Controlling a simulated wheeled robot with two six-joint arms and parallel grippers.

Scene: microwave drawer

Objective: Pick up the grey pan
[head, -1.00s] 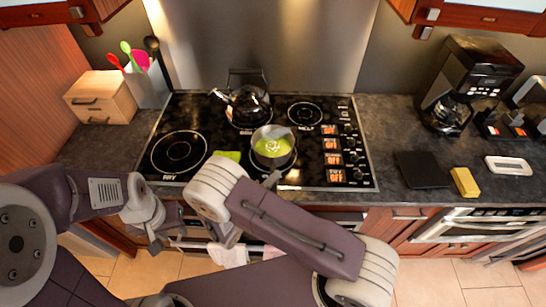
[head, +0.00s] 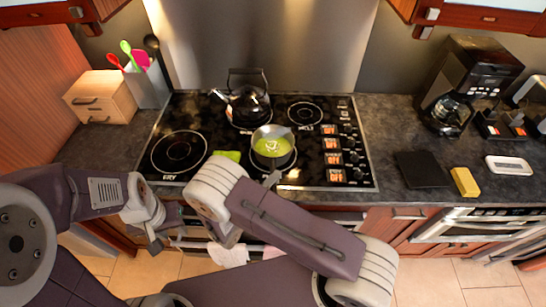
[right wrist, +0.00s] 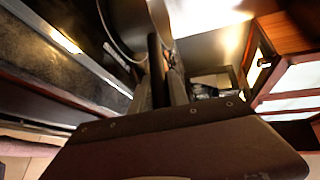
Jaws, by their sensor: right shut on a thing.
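The grey pan (head: 291,158) is at the front middle of the black stovetop, with yellow-green contents inside. Its handle (head: 272,179) points toward me. I cannot tell whether its base touches the stove. My right arm reaches in from the front right, and its gripper is hidden behind the arm in the head view. In the right wrist view, my right gripper (right wrist: 160,72) is closed at the pan's handle, with the dark curved pan side (right wrist: 118,25) just beyond. My left gripper (head: 153,236) hangs before the counter's front edge, apart from the pan; its jaw opening is unclear.
A kettle (head: 249,106) stands behind the pan. A green item (head: 228,156) lies left of it. A wooden box (head: 100,97) and utensil holder (head: 150,88) are at left. A coffee maker (head: 468,80), dark board (head: 422,170) and yellow sponge (head: 465,182) are at right.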

